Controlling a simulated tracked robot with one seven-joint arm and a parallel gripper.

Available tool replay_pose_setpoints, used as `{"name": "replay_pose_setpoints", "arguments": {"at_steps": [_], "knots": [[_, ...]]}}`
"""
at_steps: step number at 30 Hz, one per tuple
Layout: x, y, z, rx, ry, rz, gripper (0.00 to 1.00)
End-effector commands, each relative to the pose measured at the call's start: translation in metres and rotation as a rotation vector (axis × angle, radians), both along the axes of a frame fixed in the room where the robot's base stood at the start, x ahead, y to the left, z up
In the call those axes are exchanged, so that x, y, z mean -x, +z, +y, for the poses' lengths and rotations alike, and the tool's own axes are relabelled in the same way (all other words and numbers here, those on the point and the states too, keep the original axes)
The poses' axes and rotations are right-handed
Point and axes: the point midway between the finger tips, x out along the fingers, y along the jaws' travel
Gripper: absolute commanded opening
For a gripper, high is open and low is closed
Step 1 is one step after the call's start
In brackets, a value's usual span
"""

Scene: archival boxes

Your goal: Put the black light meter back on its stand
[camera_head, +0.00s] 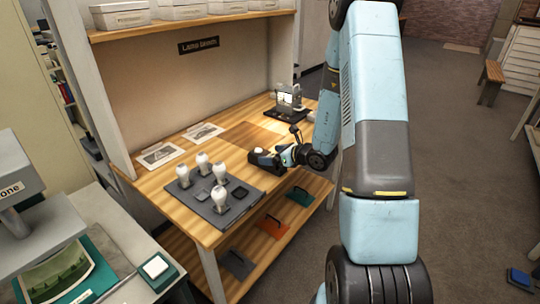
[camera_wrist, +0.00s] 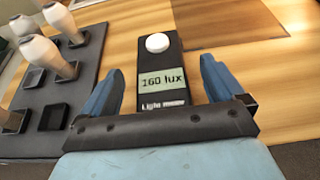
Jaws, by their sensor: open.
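The black light meter (camera_wrist: 147,78) lies on the wooden table, with a white dome and a screen reading "160 lux". In the head view the light meter (camera_head: 265,160) is near the table's front edge, right of the bulb tray. My gripper (camera_wrist: 160,64) is open, with one blue finger on each side of the meter and visible gaps to both. In the head view my gripper (camera_head: 281,158) is low over the table at the meter. A dark base with an upright frame (camera_head: 288,97) stands at the back right; I cannot tell whether this is the stand.
A grey tray (camera_head: 222,220) holding several white bulbs and square sockets is close on the left. Two printed sheets (camera_head: 204,132) lie behind it. A darker rectangle (camera_head: 246,138) of bare table is behind the meter. A lower shelf (camera_head: 235,275) holds coloured flat items.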

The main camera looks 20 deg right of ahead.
Motion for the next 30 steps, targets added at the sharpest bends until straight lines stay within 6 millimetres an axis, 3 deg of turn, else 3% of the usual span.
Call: {"name": "replay_pose_setpoints", "arguments": {"at_steps": [12,19,23,30], "knots": [[0.057,0.03,-0.043,0.0,-0.003,-0.001,0.95],[0.072,0.038,-0.052,0.001,0.002,-0.002,0.95],[0.076,0.052,-0.042,0.026,0.058,-0.025,0.95],[0.104,0.11,0.01,0.189,0.368,-0.141,0.95]]}}
